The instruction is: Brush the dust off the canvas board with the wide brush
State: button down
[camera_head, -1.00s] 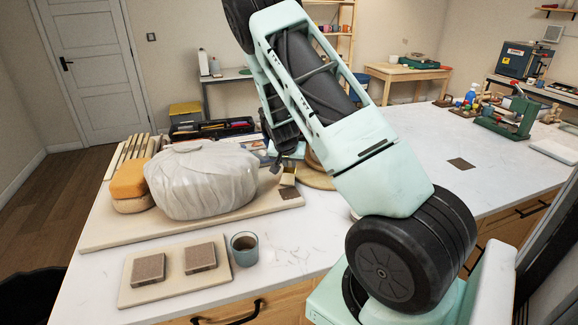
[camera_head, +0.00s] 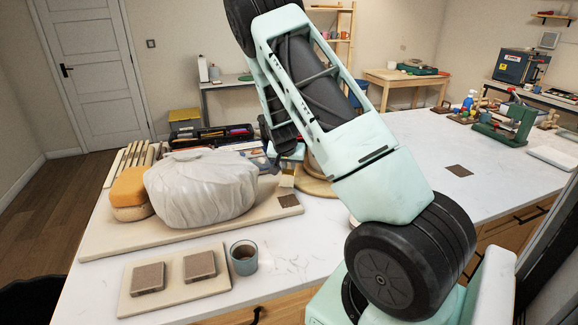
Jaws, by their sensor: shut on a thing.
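The canvas board (camera_head: 112,243) is a long pale beige board on the white counter, under a large wrapped lump. A dark brown square patch (camera_head: 289,201), perhaps the dust, lies at its right end. My gripper (camera_head: 279,167) shows only as a small dark part behind my arm, low over the board's right end. It appears shut on a small pale yellow piece, likely the wide brush (camera_head: 287,181), just behind the patch. I cannot tell whether the brush touches the board. My arm hides most of the gripper and the brush.
The plastic-wrapped lump (camera_head: 203,188) stands just left of the gripper, beside an orange sponge (camera_head: 130,188). A smaller board (camera_head: 173,297) with two brown tiles and a grey mug (camera_head: 244,258) are in front. A round wooden disc (camera_head: 316,187) is behind my arm.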

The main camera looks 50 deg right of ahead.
notch_tip(320, 180, up, 5)
jog(key=p, duration=0.3)
jog(key=shift+a, duration=0.1)
dwell(0.8)
